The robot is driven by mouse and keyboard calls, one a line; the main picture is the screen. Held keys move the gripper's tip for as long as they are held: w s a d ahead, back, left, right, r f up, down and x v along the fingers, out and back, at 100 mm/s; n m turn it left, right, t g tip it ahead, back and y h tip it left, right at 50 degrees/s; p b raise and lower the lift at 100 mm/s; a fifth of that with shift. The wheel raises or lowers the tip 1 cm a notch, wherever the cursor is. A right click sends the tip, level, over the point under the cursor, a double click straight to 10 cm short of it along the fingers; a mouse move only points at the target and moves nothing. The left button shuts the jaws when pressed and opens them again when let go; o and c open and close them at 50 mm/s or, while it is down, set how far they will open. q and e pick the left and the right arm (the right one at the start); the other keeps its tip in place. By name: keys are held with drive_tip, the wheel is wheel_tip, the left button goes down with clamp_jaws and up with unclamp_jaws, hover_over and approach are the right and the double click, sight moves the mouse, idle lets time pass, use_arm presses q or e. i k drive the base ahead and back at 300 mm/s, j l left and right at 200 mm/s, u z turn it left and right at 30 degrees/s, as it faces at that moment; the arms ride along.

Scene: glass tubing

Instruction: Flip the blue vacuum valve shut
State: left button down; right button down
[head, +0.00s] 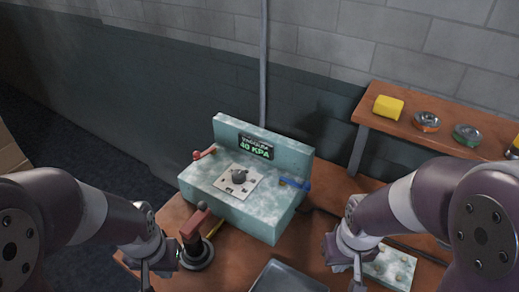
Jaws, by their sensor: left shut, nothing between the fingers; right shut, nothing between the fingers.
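The blue vacuum valve (296,184) is a small lever on the right end of a pale green marbled block (262,220). It points to the right, out past the block's edge, with a small yellow part at its inner end. A display (257,147) on the block's raised back reads 40 KPA. My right gripper (357,278) is shut and empty, in front of and to the right of the valve, well apart from it. My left gripper (146,282) is shut and empty at the table's left front, far from the valve.
A red lever (204,153) sits on the block's left side. A red-handled black device (196,224) stands beside my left gripper. A grey tray (287,278) lies in front. A speckled slab (392,267) lies right. A wooden shelf (440,130) holds a yellow block (388,107) and round tins.

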sight(306, 187)
drive_tip(key=z, duration=1.6)
drive_tip(key=i+j, duration=0.2)
drive_tip(key=i, duration=0.2)
